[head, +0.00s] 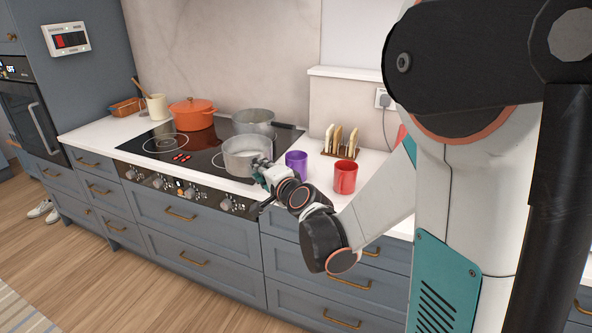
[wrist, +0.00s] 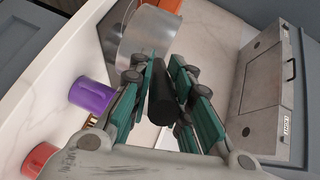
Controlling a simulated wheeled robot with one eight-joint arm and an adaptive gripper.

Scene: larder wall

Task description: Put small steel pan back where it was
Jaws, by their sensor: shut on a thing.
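The small steel pan (head: 243,158) is at the front right of the black hob, upright. I cannot tell whether its base touches the glass or hangs just above it. My gripper (head: 262,168) is at the pan's right side, shut on its handle. In the wrist view, the teal fingers of my gripper (wrist: 168,95) close around the dark handle (wrist: 160,108), and the pan's shiny wall (wrist: 143,42) shows beyond. The fingers hide part of the handle.
A larger steel pot (head: 254,122) stands right behind the pan. An orange lidded pot (head: 192,114) is at the back left of the hob (head: 150,146). A purple cup (head: 296,164), a red cup (head: 345,177) and a toast rack (head: 340,149) stand on the counter to the right.

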